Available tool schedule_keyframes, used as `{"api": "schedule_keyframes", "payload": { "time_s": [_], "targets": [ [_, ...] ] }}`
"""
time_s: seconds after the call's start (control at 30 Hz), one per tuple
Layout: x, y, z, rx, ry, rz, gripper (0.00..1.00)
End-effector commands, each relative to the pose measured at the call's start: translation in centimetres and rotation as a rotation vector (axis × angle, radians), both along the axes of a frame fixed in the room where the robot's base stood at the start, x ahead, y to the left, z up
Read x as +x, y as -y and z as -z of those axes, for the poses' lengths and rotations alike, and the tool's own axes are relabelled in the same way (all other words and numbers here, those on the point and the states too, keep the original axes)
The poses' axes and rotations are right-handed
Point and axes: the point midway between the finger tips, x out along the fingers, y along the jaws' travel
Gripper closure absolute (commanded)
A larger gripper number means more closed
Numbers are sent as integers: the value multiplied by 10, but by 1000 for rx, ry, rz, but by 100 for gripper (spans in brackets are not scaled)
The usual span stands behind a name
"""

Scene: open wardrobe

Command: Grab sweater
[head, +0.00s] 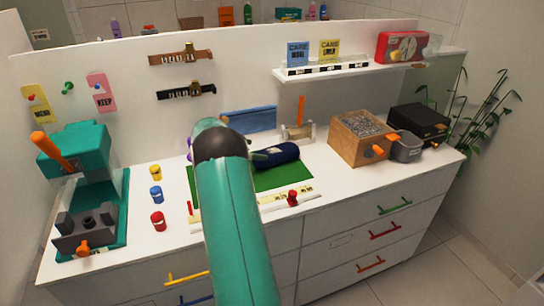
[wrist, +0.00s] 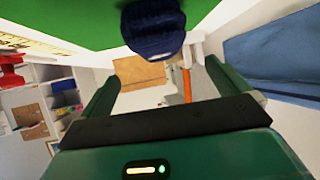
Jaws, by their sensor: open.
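A dark navy rolled knit bundle, which looks like the sweater (head: 276,155), lies on a green mat (head: 222,186) on the white counter. In the wrist view the knit sweater (wrist: 153,28) shows at the top centre, just beyond the fingertips and roughly in line with the gap between them. My gripper (wrist: 161,72) is open, with nothing between its fingers. In the head view my arm hides the gripper and part of the mat.
A blue panel (head: 249,119) and a small stand with an orange stick (head: 300,112) are behind the mat. Red, blue and yellow jars (head: 156,194) stand left, beside a teal machine (head: 80,150). A wooden box (head: 358,140) stands right.

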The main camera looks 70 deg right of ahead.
Motion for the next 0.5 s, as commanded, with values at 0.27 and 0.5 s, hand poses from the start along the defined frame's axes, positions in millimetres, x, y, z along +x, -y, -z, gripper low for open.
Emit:
{"api": "schedule_keyframes", "payload": {
  "time_s": [0.27,0.5],
  "targets": [
    [-17,27,18,1,0,-1,0],
    [-29,42,28,1,-1,-2,0]
  ]
}}
